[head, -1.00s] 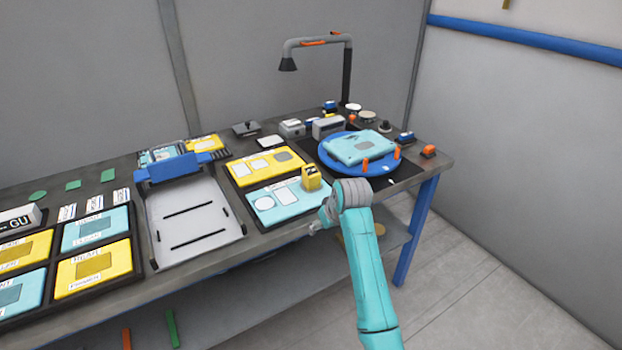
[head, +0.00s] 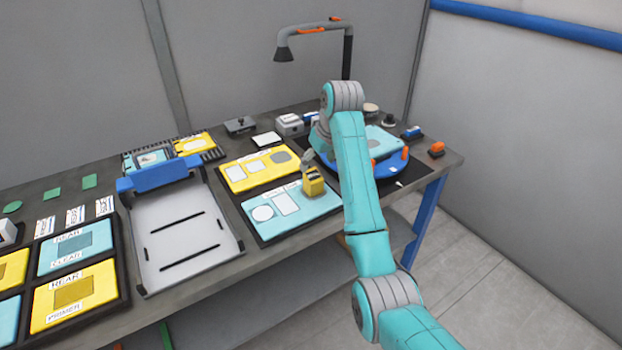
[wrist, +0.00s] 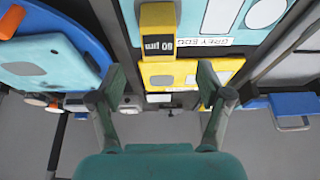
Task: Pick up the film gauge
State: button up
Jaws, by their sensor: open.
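The film gauge is a small yellow block with a dark label (head: 313,182), standing on the right end of the lower light-blue card on the bench. In the wrist view the film gauge (wrist: 158,42) is at top centre, its label reading upside down as "60 µm". My gripper (wrist: 160,84) is open, its two fingers spread left and right with nothing between them. The gauge lies ahead of the fingertips, roughly centred between them. In the head view my gripper (head: 308,160) is just above and behind the gauge, partly hidden by my arm.
A yellow card (head: 252,167) lies behind the light-blue card (head: 290,222). A blue turntable (head: 392,170) with a light-blue panel is to the right, partly behind my arm. A grey tray (head: 185,235) is to the left. A lamp (head: 345,60) stands at the back.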

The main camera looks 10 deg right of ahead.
aim_at(311, 181)
jog(key=x, duration=1)
jog(key=shift+s+d+f, duration=0.15)
jog(key=shift+f, duration=0.05)
jog(key=shift+c, duration=0.2)
